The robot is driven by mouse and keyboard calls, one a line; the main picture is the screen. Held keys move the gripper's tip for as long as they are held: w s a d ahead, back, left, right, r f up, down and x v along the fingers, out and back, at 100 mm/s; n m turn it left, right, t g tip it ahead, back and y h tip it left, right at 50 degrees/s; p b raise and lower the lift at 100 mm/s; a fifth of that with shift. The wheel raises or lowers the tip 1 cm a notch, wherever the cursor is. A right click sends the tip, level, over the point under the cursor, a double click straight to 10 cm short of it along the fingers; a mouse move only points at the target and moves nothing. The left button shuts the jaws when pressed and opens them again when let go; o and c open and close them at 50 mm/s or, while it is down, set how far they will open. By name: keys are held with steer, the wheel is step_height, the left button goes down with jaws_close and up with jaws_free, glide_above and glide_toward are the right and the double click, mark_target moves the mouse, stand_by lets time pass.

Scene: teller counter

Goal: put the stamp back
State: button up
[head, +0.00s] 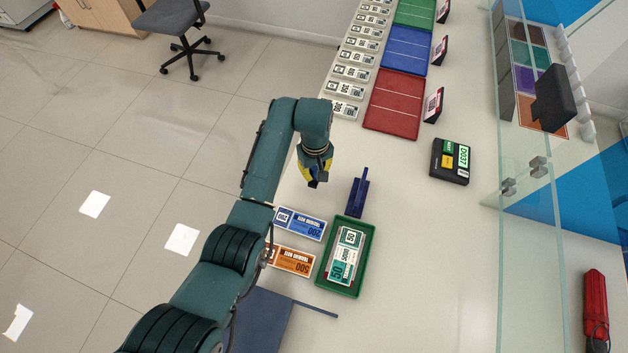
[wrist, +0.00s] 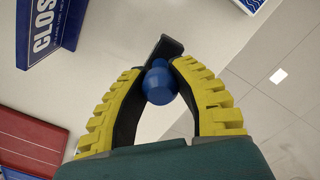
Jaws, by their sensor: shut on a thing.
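My gripper (head: 314,180) hangs over the left edge area of the counter, left of a dark blue stand. In the wrist view its yellow-ridged fingers (wrist: 160,88) are shut on the stamp (wrist: 158,86), a round blue knob with a dark flat base beyond it. In the head view only a small dark part of the stamp (head: 313,184) shows below the fingers. The stamp is held clear of the counter. I cannot pick out a holder for the stamp in either view.
The dark blue stand (head: 357,197) is a CLOSED sign in the wrist view (wrist: 48,25). A green tray (head: 321,281) with notes, blue notes (head: 300,223) and orange notes (head: 291,259) lie nearby. A red tray (head: 393,103) and black box (head: 450,161) stand beyond. Counter between is clear.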

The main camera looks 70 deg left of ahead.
mark_target(315, 179)
steer(key=shift+a+f+b, duration=0.1)
steer(key=shift+f+b, duration=0.35)
steer(key=shift+f, duration=1.8)
steer(key=o, duration=0.9)
steer(key=shift+f, duration=0.15)
step_height(315, 179, up, 12)
steer(key=p, duration=0.2)
steer(key=shift+r+p, duration=0.2)
steer(key=shift+p, duration=0.2)
